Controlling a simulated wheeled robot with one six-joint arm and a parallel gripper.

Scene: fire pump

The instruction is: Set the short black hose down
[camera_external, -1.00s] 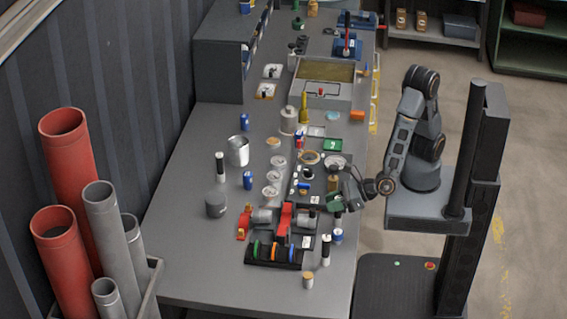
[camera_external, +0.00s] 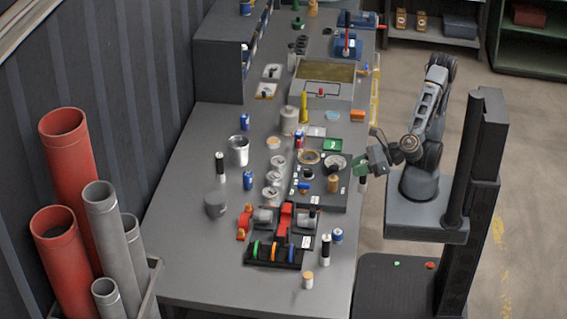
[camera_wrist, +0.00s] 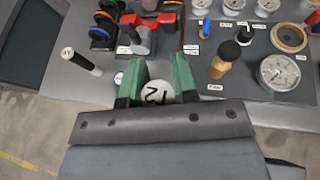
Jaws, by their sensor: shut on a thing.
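My gripper (camera_external: 364,168) is at the right edge of the workbench, beside the dark tray of labelled parts. In the wrist view its green fingers (camera_wrist: 157,85) are shut on the short black hose, whose round white end (camera_wrist: 157,94) shows between them with a marking like "L2". The hose's dark body (camera_external: 362,182) is small and partly hidden by the fingers in the external view. I cannot make out its lower end.
A similar black cylinder with a white end (camera_wrist: 80,62) stands near the front, left of my gripper. The dark tray (camera_external: 318,204) holds gauges and a brass fitting (camera_wrist: 225,60). Red valve parts (camera_external: 286,218) and a ring rack (camera_external: 273,256) lie nearby. Bare bench (camera_external: 200,265) shows at left.

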